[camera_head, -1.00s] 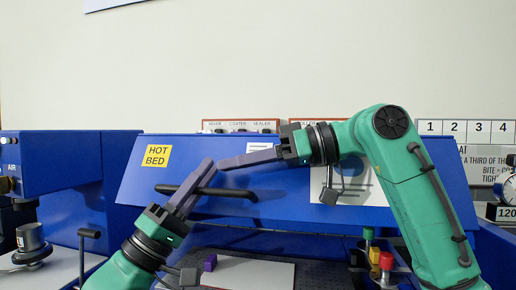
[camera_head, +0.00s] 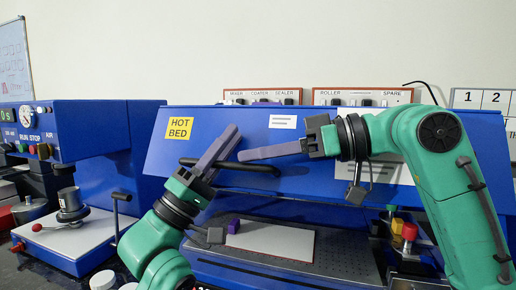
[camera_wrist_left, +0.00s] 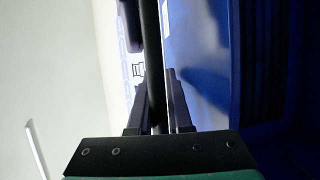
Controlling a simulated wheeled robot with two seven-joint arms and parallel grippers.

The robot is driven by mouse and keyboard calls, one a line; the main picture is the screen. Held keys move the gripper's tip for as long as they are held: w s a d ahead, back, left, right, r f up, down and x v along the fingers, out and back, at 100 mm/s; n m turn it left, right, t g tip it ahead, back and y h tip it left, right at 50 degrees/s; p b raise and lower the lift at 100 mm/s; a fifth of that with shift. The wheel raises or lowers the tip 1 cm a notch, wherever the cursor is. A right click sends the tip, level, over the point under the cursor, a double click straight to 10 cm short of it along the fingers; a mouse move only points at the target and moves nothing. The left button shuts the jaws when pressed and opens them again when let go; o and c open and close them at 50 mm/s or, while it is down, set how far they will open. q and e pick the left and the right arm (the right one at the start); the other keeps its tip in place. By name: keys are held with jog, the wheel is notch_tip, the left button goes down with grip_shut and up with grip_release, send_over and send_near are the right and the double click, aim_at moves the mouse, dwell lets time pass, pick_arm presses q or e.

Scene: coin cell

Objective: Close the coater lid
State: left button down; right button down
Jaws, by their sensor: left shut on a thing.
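The coater lid (camera_head: 330,182) is a wide blue panel with a yellow HOT BED label. It stands raised and tilted above the coater bed (camera_head: 345,255). A black bar handle (camera_head: 262,168) crosses its front. My left gripper (camera_head: 228,138) is shut on this handle near its left part; in the left wrist view the dark handle bar (camera_wrist_left: 154,60) runs between the fingers (camera_wrist_left: 155,95). My right gripper (camera_head: 243,155) has its fingers pointing left, in front of the lid just above the handle's right part. Its fingers overlap in view, so its opening is unclear.
A red-capped item (camera_head: 409,231) stands at the bed's right. A blue machine (camera_head: 95,130) stands at the left. Control boxes (camera_head: 262,96) stand behind the lid.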

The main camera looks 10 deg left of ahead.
pick_arm(q)
jog(key=c, duration=1.1)
grip_release()
jog(key=shift+s+r, duration=0.15)
jog(key=shift+r, duration=0.05)
jog(key=shift+c, duration=0.2)
pick_arm(e)
jog(key=shift+a+f, duration=0.15)
jog(key=shift+f, duration=0.3)
jog(key=shift+s+r, duration=0.1)
